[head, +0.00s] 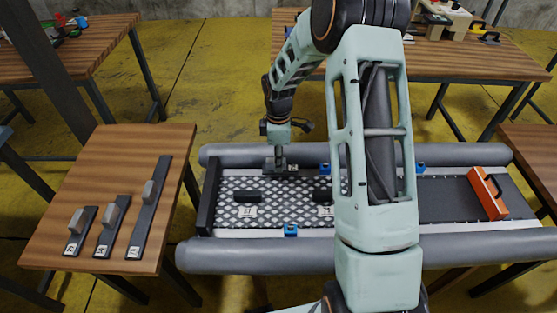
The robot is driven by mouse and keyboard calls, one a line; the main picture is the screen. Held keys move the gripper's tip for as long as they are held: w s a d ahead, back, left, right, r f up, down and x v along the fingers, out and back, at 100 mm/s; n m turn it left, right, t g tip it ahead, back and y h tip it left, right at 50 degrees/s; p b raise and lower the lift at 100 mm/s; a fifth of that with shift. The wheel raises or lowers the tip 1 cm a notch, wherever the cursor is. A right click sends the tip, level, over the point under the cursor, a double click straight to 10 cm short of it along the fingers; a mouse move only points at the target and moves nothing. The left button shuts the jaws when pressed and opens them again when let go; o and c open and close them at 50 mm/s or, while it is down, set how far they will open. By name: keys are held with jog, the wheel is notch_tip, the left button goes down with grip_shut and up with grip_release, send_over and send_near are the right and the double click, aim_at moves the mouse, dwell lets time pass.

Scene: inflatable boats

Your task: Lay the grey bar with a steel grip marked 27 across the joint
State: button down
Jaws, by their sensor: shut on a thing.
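My gripper (277,163) is over the far side of the boat floor, shut on a dark grey piece (270,173) with a pale label (293,168). The label is too small to read, and the fingers hide most of the grip. I cannot tell whether this piece touches the floor. The boat (300,257) has grey side tubes. Its floor has a patterned panel (270,190) at the left and a darker panel (447,200) at the right. My arm hides the floor between them, including any joint there.
Three dark bars with steel grips, a short (73,242), a middle (105,238) and a long one (140,232), lie on the left table (80,180). Black handles (247,196), blue clamps (291,230) and an orange bar (487,192) are on the boat.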

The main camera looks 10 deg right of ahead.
jog(key=shift+f+b, duration=0.65)
jog(key=shift+f, duration=0.45)
jog(key=c, duration=1.7)
grip_release()
jog(key=shift+c, duration=0.2)
